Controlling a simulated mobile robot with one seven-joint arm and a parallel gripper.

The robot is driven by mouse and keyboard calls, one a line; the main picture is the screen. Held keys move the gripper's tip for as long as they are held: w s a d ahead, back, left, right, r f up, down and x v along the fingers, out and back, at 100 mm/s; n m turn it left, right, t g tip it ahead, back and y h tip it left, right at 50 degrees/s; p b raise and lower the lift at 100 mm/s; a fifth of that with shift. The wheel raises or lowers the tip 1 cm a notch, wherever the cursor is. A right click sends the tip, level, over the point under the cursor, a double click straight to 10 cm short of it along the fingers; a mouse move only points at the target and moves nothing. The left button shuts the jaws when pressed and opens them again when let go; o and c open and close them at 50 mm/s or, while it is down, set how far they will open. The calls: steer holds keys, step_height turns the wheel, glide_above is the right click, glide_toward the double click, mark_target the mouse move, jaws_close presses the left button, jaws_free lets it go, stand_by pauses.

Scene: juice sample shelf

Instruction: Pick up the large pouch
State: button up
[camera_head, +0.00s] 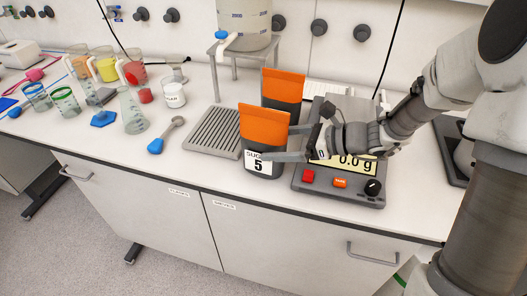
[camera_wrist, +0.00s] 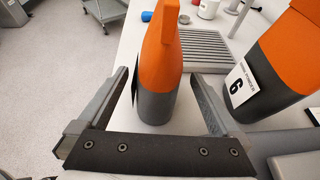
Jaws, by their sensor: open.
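Two upright pouches with orange tops and dark grey bottoms stand on the white counter. The front pouch (camera_head: 264,124), labelled 5, shows edge-on in the wrist view (camera_wrist: 160,62). The other pouch (camera_head: 283,87) stands behind it; in the wrist view its label reads 6 (camera_wrist: 277,62). They look close in size in the head view; I cannot tell surely which is larger. My gripper (camera_head: 279,145) is open, reaching in from the right. Its fingers lie on either side of the front pouch, with visible gaps in the wrist view (camera_wrist: 160,82).
A scale (camera_head: 318,185) reading 0.0 g lies beneath my gripper. A grey ribbed rack (camera_head: 214,131) is left of the pouches. A spoon (camera_head: 168,134), beakers and a flask (camera_head: 131,113) stand farther left. A grey stand (camera_head: 236,49) is behind. The counter's front edge is close.

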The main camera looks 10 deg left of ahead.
mark_target(263, 144)
steer(key=x, duration=0.4)
steer(key=shift+a, duration=0.15)
jaws_close()
stand_by(0.4)
